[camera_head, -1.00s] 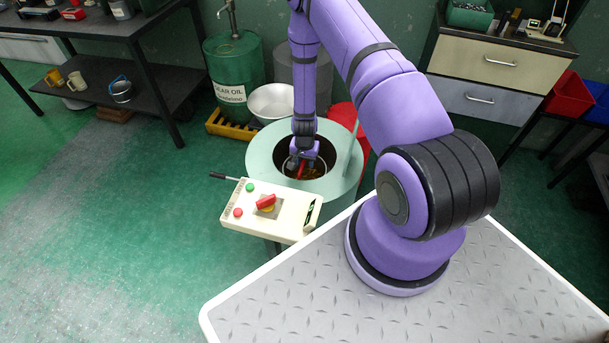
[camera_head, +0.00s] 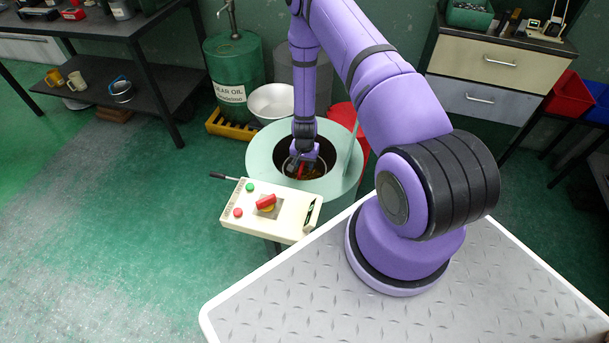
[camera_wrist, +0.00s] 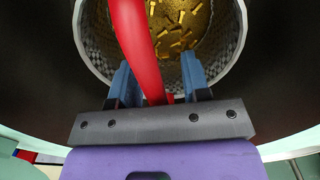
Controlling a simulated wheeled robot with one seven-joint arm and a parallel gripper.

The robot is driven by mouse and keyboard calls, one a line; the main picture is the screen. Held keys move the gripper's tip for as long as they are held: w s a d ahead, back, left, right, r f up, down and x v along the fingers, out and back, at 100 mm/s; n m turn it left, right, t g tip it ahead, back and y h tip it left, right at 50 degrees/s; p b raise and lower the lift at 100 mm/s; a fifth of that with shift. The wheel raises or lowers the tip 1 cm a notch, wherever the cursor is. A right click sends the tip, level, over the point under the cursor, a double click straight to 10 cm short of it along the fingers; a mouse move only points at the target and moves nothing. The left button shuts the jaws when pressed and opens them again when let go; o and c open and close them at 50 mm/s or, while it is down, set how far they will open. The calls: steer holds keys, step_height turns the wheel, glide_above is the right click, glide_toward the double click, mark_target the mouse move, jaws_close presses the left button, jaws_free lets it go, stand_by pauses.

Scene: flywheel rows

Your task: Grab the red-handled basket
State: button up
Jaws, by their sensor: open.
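The basket (camera_wrist: 228,50) is a round metal mesh basket with several brass-coloured pieces (camera_wrist: 178,25) inside. Its thick red handle (camera_wrist: 135,45) arches over it toward the wrist camera. The basket sits inside the dark opening of a round pale-green machine (camera_head: 257,160). My gripper (camera_wrist: 157,76) is open, with its two blue fingers on either side of the red handle. The handle lies nearer the left finger, and contact cannot be told. In the head view my gripper (camera_head: 303,163) reaches down into the opening, with a little red showing beside it.
A control box (camera_head: 240,212) with a red knob stands in front. A white bowl (camera_head: 270,102), green oil drum (camera_head: 234,70) and red container (camera_head: 345,115) stand behind. Green floor lies clear at left.

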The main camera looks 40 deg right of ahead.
jaws_close()
stand_by(1.4)
